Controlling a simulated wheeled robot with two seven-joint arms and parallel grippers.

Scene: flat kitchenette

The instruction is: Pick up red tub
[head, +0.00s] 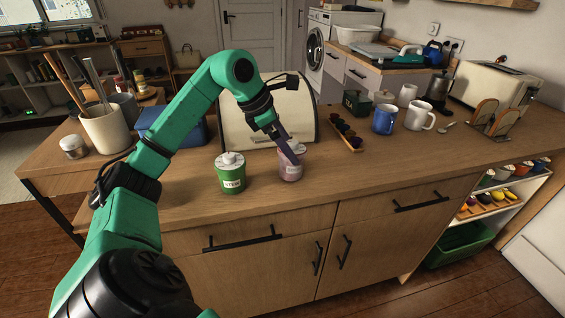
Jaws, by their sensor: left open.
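A pinkish-mauve tub (290,171) with a pale lid and a label stands upright on the wooden counter, and it is the closest to a red tub that I see. My left gripper (291,155) reaches down from above and behind it. Its dark fingers are open at the tub's top, overlapping the lid in the picture. I cannot tell whether they touch it. A green tub (230,176) with a white lid and a label stands apart to the left. My right gripper is not in view.
A cream bread box (236,125) stands behind the tubs. A rack of small dark cups (345,132), a blue mug (384,120) and a white mug (419,116) are to the right. A utensil crock (106,130) is at left. The counter's front right (400,160) is clear.

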